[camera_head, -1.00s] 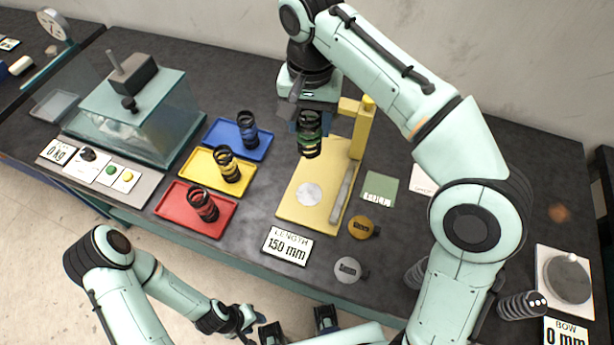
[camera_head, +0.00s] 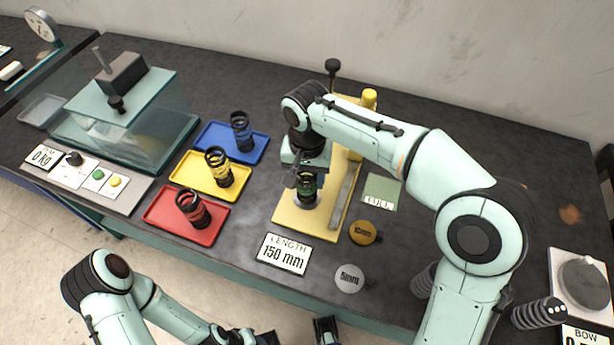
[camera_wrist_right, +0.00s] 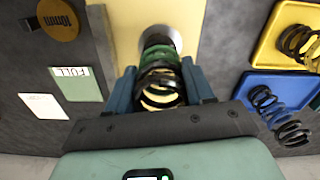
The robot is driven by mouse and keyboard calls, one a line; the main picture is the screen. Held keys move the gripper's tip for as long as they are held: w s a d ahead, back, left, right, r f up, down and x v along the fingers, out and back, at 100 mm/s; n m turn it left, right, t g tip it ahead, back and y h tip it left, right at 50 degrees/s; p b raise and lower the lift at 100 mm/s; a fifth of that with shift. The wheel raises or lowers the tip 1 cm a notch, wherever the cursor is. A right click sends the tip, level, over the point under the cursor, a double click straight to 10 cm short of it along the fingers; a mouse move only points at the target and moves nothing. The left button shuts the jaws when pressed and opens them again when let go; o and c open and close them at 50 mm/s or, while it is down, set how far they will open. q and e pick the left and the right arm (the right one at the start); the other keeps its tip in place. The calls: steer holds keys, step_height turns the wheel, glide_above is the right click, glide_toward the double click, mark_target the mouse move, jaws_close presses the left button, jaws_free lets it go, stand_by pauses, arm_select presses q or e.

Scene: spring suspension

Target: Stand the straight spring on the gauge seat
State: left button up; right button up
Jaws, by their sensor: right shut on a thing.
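My right gripper (camera_head: 306,182) is shut on a dark coiled spring with a green band (camera_wrist_right: 160,72). It holds the spring roughly upright over the pale round seat (camera_wrist_right: 168,18) of the yellow gauge (camera_head: 288,218). The spring's lower end is at or just above the seat; I cannot tell whether it touches. In the head view the gripper and wrist hide most of the spring and seat. My left gripper (camera_head: 296,334) is at the bottom edge, partly cut off, its two fingers apart and empty.
Blue, yellow (camera_head: 180,178) and red trays hold springs on the left. A LENGTH sign (camera_head: 284,254) reads 150 mm. Round 10mm (camera_head: 363,232) and 5mm (camera_head: 348,278) pieces and a green card (camera_head: 382,190) lie nearby. Loose springs (camera_head: 538,313) lie at right. A glass-sided press (camera_head: 130,115) stands left.

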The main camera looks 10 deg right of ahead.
steer(key=shift+f, duration=0.15)
steer(key=o, duration=0.8)
steer(key=shift+f, duration=0.15)
steer(key=o, duration=0.4)
step_height(320, 180, up, 12)
steer(key=p, duration=0.2)
steer(key=shift+r+p, duration=0.25)
steer(key=shift+p, duration=0.15)
